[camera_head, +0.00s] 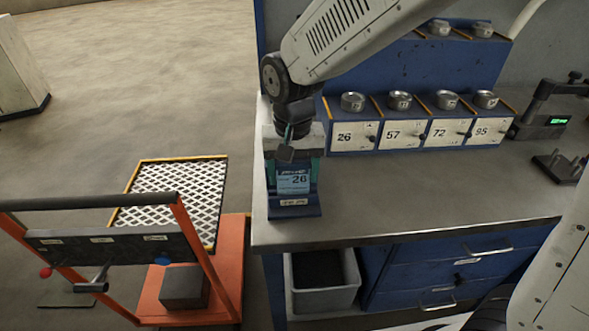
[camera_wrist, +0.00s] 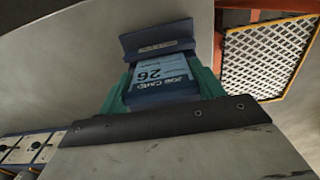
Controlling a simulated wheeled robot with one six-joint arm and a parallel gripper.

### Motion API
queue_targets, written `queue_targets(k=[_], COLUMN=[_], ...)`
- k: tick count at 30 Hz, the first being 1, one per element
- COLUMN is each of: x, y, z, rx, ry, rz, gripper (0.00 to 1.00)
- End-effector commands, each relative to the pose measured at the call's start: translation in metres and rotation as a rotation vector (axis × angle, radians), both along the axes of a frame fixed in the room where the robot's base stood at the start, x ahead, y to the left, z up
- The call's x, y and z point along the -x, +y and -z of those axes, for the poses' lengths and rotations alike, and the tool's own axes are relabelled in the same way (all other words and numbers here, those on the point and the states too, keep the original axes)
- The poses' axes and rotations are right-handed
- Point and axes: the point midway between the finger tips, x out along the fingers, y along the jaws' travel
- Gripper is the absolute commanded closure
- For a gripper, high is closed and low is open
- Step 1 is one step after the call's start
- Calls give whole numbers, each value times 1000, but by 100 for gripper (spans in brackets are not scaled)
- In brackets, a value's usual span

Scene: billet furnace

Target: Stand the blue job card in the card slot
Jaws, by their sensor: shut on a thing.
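The blue job card (camera_head: 293,181), marked 26, is upright at the left end of the bench in the head view. It also shows in the wrist view (camera_wrist: 160,76), upside down there. The card slot (camera_head: 295,207) is a dark blue holder with a small label, on the bench at the card's lower edge. In the wrist view the slot (camera_wrist: 157,47) lies just past the card. I cannot tell how deep the card sits in it. My gripper (camera_head: 294,160), with green fingers, is above the slot and shut on the card.
Drawers marked 26, 57, 72 and 95 (camera_head: 415,133) with metal cups on top stand behind, right of the arm. A gauge (camera_head: 545,125) stands far right. The bench top (camera_head: 420,195) is clear in the middle. An orange cart (camera_head: 235,270) stands left of the bench.

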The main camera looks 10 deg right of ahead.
Motion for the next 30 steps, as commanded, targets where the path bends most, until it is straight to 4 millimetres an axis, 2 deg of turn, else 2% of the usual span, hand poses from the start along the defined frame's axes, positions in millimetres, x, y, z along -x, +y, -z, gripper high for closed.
queue_targets(k=[1,2,4,5,14,17,24,30], x=[0,0,0,0,0,-1,-1,0], y=[0,0,0,0,0,0,0,0], z=[0,0,0,0,-2,-13,-54,-75], rx=[0,0,0,0,0,-2,-2,-1], ry=[0,0,0,0,0,-3,-4,-1], rz=[0,0,0,0,0,0,0,0], gripper=[55,31,11,8,8,8,8,8])
